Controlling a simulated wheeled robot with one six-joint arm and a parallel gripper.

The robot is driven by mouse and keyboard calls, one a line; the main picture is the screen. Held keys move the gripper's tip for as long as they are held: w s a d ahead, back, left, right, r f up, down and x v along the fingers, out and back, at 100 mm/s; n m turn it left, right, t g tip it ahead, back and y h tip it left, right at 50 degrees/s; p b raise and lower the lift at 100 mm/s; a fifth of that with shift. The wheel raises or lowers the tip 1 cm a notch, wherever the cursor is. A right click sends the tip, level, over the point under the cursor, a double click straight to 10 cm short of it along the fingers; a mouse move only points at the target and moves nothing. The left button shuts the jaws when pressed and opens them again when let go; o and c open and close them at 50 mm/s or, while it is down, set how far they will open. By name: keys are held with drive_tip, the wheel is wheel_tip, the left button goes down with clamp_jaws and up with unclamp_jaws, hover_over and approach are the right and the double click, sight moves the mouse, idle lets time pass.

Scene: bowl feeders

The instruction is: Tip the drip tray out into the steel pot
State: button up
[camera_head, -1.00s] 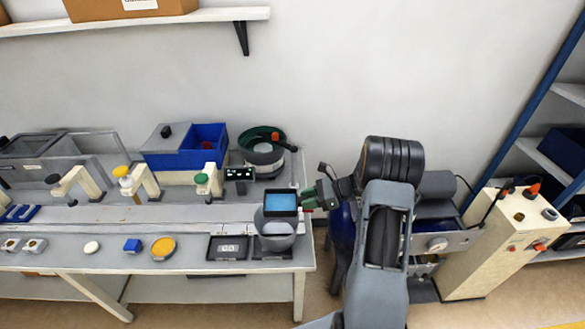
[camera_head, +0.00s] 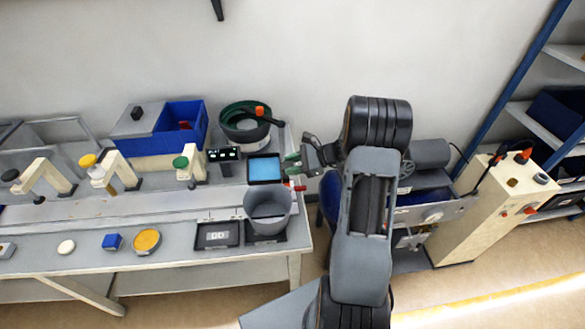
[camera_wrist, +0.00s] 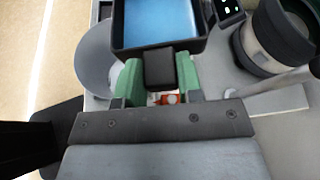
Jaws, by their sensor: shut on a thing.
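The drip tray (camera_head: 264,169) is a small black square tray with a flat blue surface inside. My gripper (camera_head: 293,163) is shut on its dark handle from the right; the green fingers (camera_wrist: 158,82) sit on both sides of the handle in the wrist view. The tray (camera_wrist: 160,49) looks about level. The steel pot (camera_head: 267,213) is grey, round and open. In the head view it stands just in front of the tray. In the wrist view the pot (camera_wrist: 92,58) shows at left, partly hidden by the tray. I see nothing in the pot.
A black plate (camera_head: 217,235) lies left of the pot. A blue bin (camera_head: 178,128) is farther left. A cream machine (camera_head: 505,210) stands right of my arm.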

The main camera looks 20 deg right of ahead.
drive_tip(key=shift+f+n+t+b, duration=0.4)
drive_tip(key=shift+n+b, duration=0.2)
drive_tip(key=shift+b, duration=0.6)
drive_tip(key=n+t+b, duration=0.1)
drive_tip(key=b, duration=0.2)
drive_tip(key=s+n+b, duration=0.1)
drive_tip(key=n+b, duration=0.1)
drive_tip(key=b, duration=0.1)
drive_tip(key=shift+a+t+b, duration=0.2)
drive_tip(key=shift+t+b, duration=0.2)
drive_tip(key=shift+b, duration=0.55)
drive_tip(key=n+b, duration=0.1)
drive_tip(key=b, duration=0.2)
drive_tip(key=s+n+t+b, duration=0.1)
drive_tip(key=b, duration=0.2)
drive_tip(key=shift+a+r+n+t, duration=0.2)
drive_tip(key=shift+r+n+t, duration=0.05)
drive_tip(key=shift+n+t, duration=0.05)
drive_tip(key=shift+s+r+n+b, duration=0.25)
drive_tip(key=shift+n+b, duration=0.25)
drive_tip(key=shift+b, duration=0.65)
drive_tip(key=shift+w+r, duration=0.1)
idle(0.9)
